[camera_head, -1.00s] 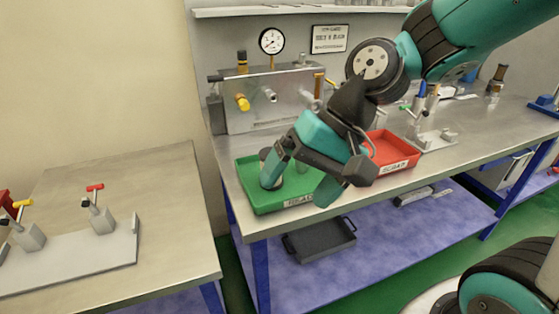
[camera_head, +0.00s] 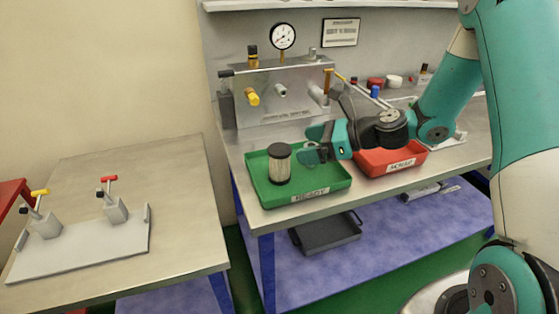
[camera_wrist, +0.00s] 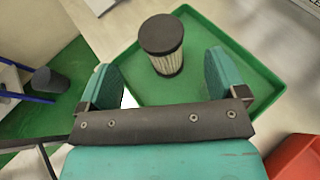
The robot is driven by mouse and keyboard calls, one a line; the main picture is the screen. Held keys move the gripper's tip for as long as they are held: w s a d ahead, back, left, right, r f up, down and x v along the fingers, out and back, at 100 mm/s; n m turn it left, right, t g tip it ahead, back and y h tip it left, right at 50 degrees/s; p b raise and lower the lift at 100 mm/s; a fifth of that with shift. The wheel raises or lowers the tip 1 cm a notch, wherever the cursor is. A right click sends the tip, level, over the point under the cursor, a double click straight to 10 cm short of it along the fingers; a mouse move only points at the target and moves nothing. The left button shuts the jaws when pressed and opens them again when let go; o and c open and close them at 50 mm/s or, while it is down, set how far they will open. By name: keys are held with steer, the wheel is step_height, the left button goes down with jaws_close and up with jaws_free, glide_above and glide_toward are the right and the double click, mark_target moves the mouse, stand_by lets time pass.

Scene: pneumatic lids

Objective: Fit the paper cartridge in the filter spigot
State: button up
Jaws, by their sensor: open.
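The paper cartridge (camera_head: 279,163), a pale pleated cylinder with dark end caps, stands upright in the green READY tray (camera_head: 329,185). It also shows in the wrist view (camera_wrist: 163,45), beyond the fingertips and between their lines. My gripper (camera_head: 312,144) is open and empty, to the right of the cartridge and apart from it, above the tray's right part. Both teal fingers show in the wrist view (camera_wrist: 162,75). A grey stub (camera_head: 281,90) sticks out of the front of the metal block (camera_head: 310,98) behind the tray; I cannot tell for certain that it is the filter spigot.
A red SCRAP tray (camera_head: 408,163) lies right of the green one, under my arm. The block carries a yellow knob (camera_head: 253,97) and a gauge (camera_head: 283,37) stands above it. A side table (camera_head: 180,200) at left holds a plate with two valves.

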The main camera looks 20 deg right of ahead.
mark_target(282, 149)
steer(key=p+x, duration=0.1)
steer(key=x, duration=0.7)
steer(key=shift+p, duration=0.4)
steer(key=c, duration=1)
